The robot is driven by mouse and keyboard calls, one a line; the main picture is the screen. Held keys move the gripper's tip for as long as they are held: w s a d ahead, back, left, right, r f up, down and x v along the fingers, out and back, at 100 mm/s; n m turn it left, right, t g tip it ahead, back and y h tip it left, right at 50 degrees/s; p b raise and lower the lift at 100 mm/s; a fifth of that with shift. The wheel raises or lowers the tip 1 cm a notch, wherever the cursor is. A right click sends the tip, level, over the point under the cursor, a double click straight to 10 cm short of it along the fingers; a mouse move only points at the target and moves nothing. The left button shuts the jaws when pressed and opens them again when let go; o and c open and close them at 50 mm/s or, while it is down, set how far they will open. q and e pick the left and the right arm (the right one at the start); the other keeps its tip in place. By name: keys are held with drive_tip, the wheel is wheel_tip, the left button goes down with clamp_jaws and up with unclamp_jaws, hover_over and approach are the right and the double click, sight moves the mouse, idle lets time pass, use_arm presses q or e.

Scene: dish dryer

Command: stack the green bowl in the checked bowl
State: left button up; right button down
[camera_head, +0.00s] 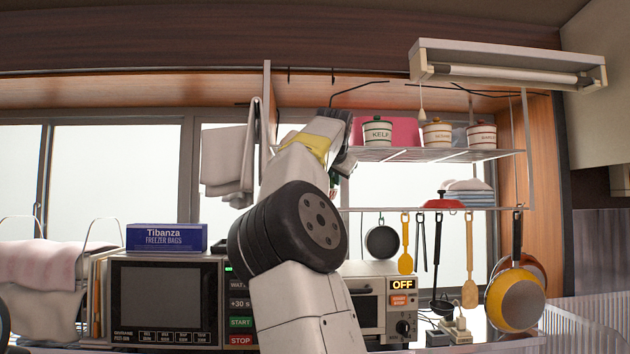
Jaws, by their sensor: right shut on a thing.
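My right arm rises through the middle of the head view, and my right gripper (341,170) is at its upper end, partly behind my own wrist. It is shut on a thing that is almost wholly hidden. Only a small dark green and red patch shows beside the fingers, and I cannot tell whether it is the green bowl. The gripper appears in front of the window, just left of the hanging wire shelf. I cannot make out the checked bowl in this view. My left gripper is not in view.
The wire shelf (440,154) holds lidded pots. Utensils and pans hang below it, including a yellow pan (515,300). A microwave (165,299) with a blue freezer-bag box (166,238) stands left, and a toaster oven (385,303) stands behind my arm.

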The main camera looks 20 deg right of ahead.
drive_tip(key=shift+f, duration=0.35)
drive_tip(key=c, duration=1.8)
unclamp_jaws()
drive_tip(key=v, duration=1.2)
drive_tip(key=shift+r, duration=0.1)
